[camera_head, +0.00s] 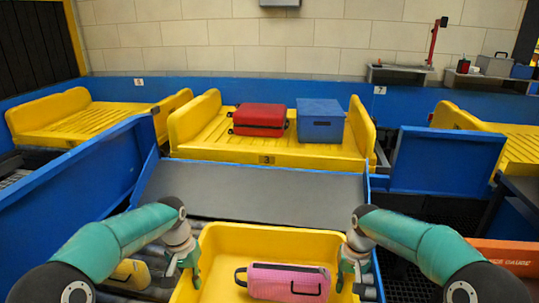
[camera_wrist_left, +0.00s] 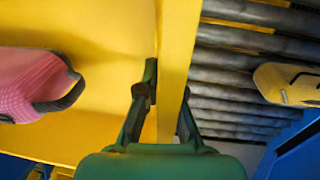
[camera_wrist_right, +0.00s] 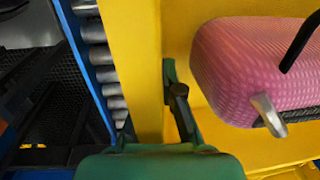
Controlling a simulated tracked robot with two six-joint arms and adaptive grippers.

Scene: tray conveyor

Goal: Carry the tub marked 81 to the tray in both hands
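A yellow tub (camera_head: 222,243) stands between my two arms on the near conveyor, with a pink case (camera_head: 285,281) lying in it. No number 81 is readable on the parts in view. My left gripper (camera_wrist_left: 168,95) has its fingers on both sides of the tub's left wall and looks closed on it. My right gripper (camera_wrist_right: 148,105) is closed the same way on the right wall; its outer finger is mostly hidden. Beyond a grey sloped plate stands a yellow tray (camera_head: 212,150) marked 3. It holds a red case (camera_head: 259,119) and a blue box (camera_head: 320,121).
A small yellow case (camera_head: 131,273) lies on the rollers left of the tub. The grey plate (camera_head: 250,192) between tub and tray is bare. Blue panels (camera_head: 445,158) flank the tray, with other yellow trays (camera_head: 80,122) to either side. An orange bin (camera_head: 508,257) is at the right.

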